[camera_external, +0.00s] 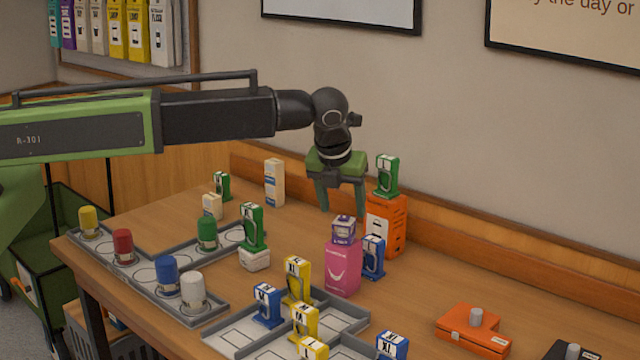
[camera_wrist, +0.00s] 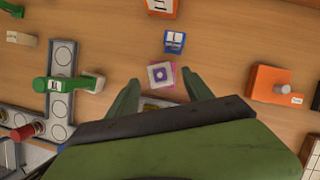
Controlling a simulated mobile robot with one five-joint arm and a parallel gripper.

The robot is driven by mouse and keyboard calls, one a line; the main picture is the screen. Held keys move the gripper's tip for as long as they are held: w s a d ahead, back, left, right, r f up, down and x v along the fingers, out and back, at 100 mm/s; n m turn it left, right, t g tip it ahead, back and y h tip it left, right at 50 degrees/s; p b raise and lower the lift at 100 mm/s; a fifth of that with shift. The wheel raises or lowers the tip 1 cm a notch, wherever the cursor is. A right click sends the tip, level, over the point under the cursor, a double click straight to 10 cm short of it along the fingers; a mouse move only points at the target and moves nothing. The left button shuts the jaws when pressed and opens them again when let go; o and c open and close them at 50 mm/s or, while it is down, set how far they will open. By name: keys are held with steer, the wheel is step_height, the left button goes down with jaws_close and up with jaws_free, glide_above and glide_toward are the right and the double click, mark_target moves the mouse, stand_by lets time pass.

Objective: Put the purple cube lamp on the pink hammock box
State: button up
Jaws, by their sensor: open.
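The purple cube lamp (camera_external: 343,230) sits upright on top of the pink hammock box (camera_external: 342,269), which stands on the table. In the wrist view the lamp (camera_wrist: 161,75) is a small purple and white square, with a pink edge of the box (camera_wrist: 172,67) showing around it. My gripper (camera_external: 343,211) is open and empty, its fingers pointing down just above the lamp. In the wrist view its two fingers (camera_wrist: 160,77) lie left and right of the lamp with gaps on both sides. I see no contact between fingers and lamp.
A blue boxed item (camera_external: 373,257) stands close to the pink box's right. Behind are an orange box (camera_external: 385,224) and a green item (camera_external: 387,175) on it. Grey trays (camera_external: 232,336) with yellow and blue items lie in front. An orange case (camera_external: 473,330) lies right; table between is clear.

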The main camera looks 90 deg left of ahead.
steer(key=p+v, duration=0.6)
steer(key=v, duration=0.2)
steer(key=s+d+f+n+g+h, duration=0.1)
steer(key=s+d+n+h, duration=0.3)
steer(key=s+d+n, duration=1.3)
steer(key=s+f+n, duration=0.1)
steer(key=n, duration=0.4)
steer(key=shift+d+n+g, duration=0.25)
steer(key=shift+n+g, duration=0.05)
steer(key=shift+g, duration=0.1)
steer(key=shift+f+b, duration=0.1)
steer(key=shift+b, duration=0.2)
step_height(320, 180, down, 7)
steer(key=b, duration=0.6)
steer(key=shift+r+b, duration=0.2)
steer(key=shift+b, duration=0.1)
